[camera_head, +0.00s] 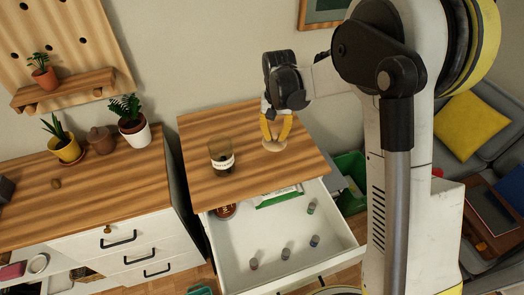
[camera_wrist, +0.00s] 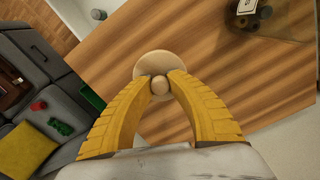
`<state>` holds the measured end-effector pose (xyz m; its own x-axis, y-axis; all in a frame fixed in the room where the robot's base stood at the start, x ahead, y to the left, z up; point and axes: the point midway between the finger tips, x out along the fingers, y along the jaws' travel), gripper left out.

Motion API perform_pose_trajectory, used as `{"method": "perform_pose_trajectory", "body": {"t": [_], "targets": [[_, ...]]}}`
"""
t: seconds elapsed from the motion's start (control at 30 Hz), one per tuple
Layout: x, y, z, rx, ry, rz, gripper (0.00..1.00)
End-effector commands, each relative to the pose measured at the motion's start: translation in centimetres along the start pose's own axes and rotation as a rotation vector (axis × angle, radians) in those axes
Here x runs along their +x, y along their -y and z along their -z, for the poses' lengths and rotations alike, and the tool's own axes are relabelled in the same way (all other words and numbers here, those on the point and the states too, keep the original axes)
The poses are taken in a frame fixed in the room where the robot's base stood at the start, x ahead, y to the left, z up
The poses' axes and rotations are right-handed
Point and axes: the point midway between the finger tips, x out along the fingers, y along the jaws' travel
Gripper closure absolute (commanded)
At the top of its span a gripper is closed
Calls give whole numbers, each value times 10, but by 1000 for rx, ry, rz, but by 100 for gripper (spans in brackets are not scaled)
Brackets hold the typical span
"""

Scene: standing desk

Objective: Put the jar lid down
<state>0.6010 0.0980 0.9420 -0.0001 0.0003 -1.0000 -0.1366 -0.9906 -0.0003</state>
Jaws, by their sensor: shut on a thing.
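The jar lid (camera_head: 274,145) is a round, pale wooden disc with a small knob. My gripper (camera_head: 276,136), with yellow fingers, is shut on its knob above the wooden desk top (camera_head: 250,118). In the wrist view the lid (camera_wrist: 148,66) shows just beyond the fingertips (camera_wrist: 159,84), with the knob between them. I cannot tell whether the lid touches the desk top. A dark glass jar (camera_head: 222,158) with a pale label stands on the desk top, left of the lid and apart from it. It also shows at the top right of the wrist view (camera_wrist: 247,14).
Below the desk top an open white drawer (camera_head: 270,232) holds several small cylinders and a green-and-white packet (camera_head: 280,198). A cabinet with potted plants (camera_head: 133,128) stands to the left. A green bin (camera_head: 350,172) is at the right. The desk top around the lid is clear.

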Motion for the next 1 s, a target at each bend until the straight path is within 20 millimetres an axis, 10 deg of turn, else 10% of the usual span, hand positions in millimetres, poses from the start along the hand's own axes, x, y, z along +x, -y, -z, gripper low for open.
{"method": "perform_pose_trajectory", "body": {"t": [0.27, 1.0], "targets": [[25, 40, 7, 0, 0, 0, 100], [70, 41, 8, 2, 0, 0, 100]]}}
